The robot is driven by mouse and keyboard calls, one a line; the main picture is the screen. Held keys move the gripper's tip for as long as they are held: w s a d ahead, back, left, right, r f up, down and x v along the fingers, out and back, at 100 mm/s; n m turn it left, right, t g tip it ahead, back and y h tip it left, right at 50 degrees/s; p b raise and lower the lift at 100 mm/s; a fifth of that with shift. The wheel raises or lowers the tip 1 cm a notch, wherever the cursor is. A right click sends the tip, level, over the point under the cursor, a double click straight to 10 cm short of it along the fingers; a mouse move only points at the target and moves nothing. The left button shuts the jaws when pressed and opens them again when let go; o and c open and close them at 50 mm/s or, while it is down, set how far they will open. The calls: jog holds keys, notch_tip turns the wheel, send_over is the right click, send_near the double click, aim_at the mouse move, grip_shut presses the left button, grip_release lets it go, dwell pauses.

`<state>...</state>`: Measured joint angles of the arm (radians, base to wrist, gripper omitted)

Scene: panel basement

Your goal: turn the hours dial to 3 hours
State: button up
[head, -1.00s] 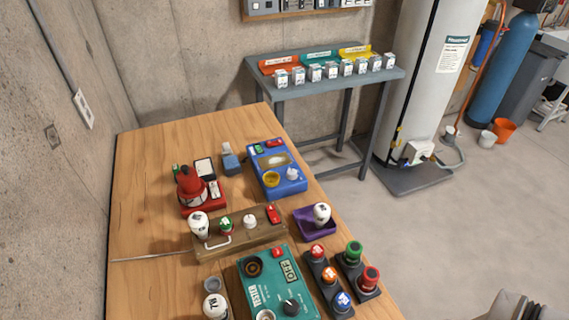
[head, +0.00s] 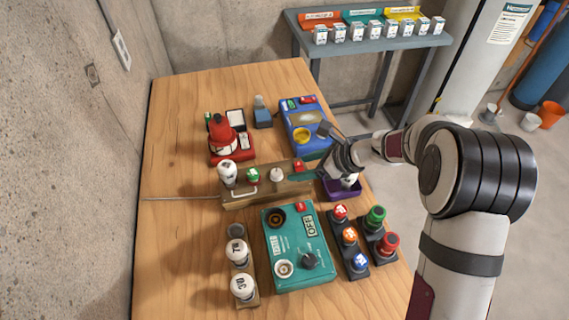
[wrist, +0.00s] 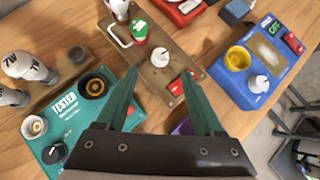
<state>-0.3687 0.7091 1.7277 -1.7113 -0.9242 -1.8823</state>
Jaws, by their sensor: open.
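No hours marking is readable, so I cannot tell which dial is the hours dial. A white knob (head: 277,174) stands on the wooden board (head: 240,200); the knob also shows in the wrist view (wrist: 160,57), ahead of my fingertips. The blue box (head: 304,145) carries another white knob (wrist: 258,83), right of my fingers. The teal tester (head: 290,270) has a black dial (head: 310,260). My gripper (wrist: 158,72) is open, with nothing between its teal fingers, above the right part of the board. In the head view, my gripper (head: 312,152) partly hides the blue box's knob area.
A red device (head: 228,140) stands behind the board. Red, green, orange and blue buttons (head: 340,212) sit at the front right. White bulbs (head: 238,253) stand left of the tester. A purple tray (head: 335,189) is under my gripper. The left tabletop is clear.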

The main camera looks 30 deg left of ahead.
aim_at(276, 172)
jog(key=x, duration=0.9)
jog(key=shift+a+f, duration=0.25)
grip_shut()
